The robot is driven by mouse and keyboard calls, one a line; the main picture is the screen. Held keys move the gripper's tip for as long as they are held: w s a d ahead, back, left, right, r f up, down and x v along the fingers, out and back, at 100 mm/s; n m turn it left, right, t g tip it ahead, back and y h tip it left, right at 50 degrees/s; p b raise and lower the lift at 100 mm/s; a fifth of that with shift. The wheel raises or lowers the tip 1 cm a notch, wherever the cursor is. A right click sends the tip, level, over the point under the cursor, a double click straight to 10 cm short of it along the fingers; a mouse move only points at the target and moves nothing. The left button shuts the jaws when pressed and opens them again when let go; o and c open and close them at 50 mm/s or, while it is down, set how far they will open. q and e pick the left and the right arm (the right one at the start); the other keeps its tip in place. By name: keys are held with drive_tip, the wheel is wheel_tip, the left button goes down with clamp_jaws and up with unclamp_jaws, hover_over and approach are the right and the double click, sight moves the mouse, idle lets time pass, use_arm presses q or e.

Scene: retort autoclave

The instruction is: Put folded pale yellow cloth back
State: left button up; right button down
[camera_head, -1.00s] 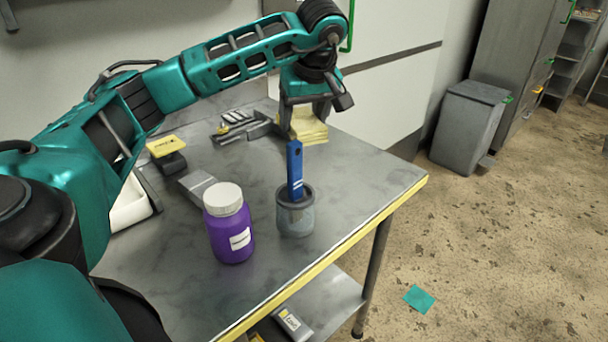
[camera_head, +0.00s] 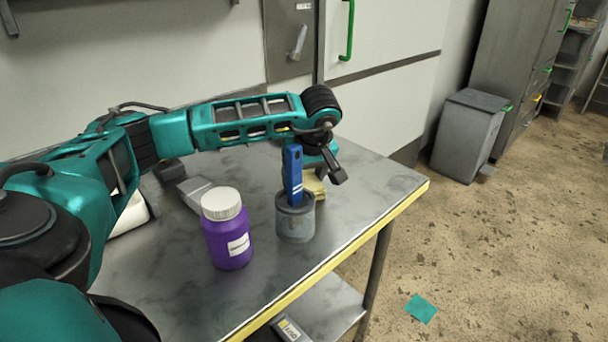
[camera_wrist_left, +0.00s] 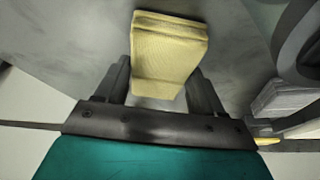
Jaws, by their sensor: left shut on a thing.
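The folded pale yellow cloth (camera_head: 315,186) shows partly in the head view, just behind the grey cup and low over the metal table. In the left wrist view the cloth (camera_wrist_left: 168,52) sits between the fingers as a thick folded stack. My left gripper (camera_wrist_left: 160,78) is shut on it. In the head view the fingers are mostly hidden behind a blue-handled tool and my wrist. I cannot tell whether the cloth touches the table. My right gripper is not in view.
The grey cup (camera_head: 296,222) holding the blue-handled tool (camera_head: 294,172) stands close in front of the cloth. A purple jar (camera_head: 229,243) with a white lid stands left of it. The metal table (camera_head: 372,190) is clear to the right, up to its yellow edge.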

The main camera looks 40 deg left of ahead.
use_arm(q)
drive_tip(key=shift+f, duration=0.2)
drive_tip(key=o, duration=0.9)
drive_tip(key=shift+o, duration=0.2)
drive_tip(key=shift+r, duration=0.3)
drive_tip(key=shift+d+r, duration=0.15)
drive_tip(key=shift+r, duration=0.2)
drive_tip(key=p+v, duration=0.1)
drive_tip(key=v, duration=1)
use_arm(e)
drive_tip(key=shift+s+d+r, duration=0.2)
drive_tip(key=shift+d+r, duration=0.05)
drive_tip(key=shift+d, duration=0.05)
